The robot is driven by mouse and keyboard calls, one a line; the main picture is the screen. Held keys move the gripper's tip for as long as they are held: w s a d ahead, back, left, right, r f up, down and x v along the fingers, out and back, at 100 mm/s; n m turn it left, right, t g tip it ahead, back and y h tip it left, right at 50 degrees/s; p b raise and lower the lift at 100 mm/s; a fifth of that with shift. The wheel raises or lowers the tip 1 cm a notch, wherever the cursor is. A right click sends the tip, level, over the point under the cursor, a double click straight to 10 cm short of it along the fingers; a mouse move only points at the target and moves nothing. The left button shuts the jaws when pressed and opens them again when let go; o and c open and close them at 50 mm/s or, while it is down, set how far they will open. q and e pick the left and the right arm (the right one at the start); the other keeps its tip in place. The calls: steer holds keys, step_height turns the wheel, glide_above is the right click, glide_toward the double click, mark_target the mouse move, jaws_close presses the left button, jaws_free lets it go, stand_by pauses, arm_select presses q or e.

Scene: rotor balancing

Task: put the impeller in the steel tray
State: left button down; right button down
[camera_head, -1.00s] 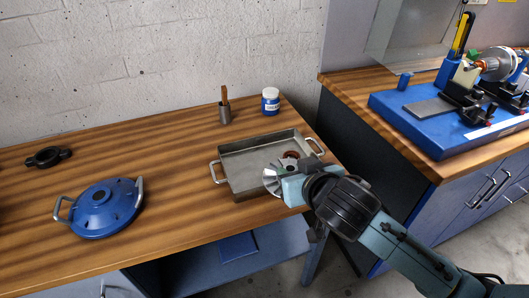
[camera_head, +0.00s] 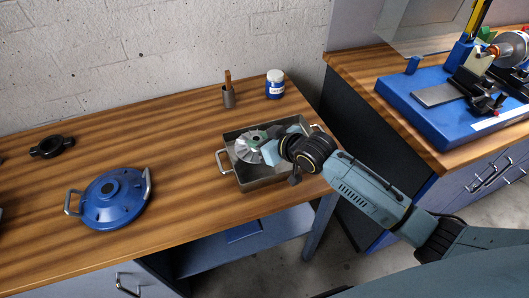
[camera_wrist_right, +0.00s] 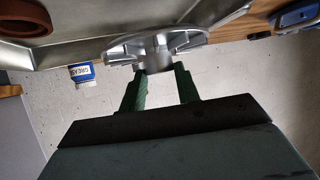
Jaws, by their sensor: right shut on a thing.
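The impeller (camera_head: 252,147), a silver finned wheel, is over the steel tray (camera_head: 268,182) in the head view, above the tray's left part. My right gripper (camera_head: 271,143) is shut on the impeller's hub. The wrist view also shows the impeller (camera_wrist_right: 155,45), with the green fingers of my right gripper (camera_wrist_right: 160,75) at its hub. The tray's wall and floor show at the top left of the wrist view (camera_wrist_right: 75,50). I cannot tell whether the impeller touches the tray floor. My left gripper is not in view.
A grease jar (camera_head: 275,86) and a cup with a brush (camera_head: 228,97) stand behind the tray. A blue round cover with handles (camera_head: 113,197) and a black ring clamp (camera_head: 52,147) lie to the left. A blue balancing machine (camera_head: 440,110) is on the right bench.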

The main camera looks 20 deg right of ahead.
steer(key=shift+w+f, duration=0.1)
steer(key=shift+f, duration=0.55)
step_height(320, 180, down, 3)
steer(key=shift+f+b, duration=0.1)
steer(key=shift+b, duration=0.4)
steer(key=shift+f, duration=0.2)
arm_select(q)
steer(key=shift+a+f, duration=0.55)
arm_select(e)
steer(key=c, duration=1)
jaws_free()
steer(key=shift+f, duration=0.1)
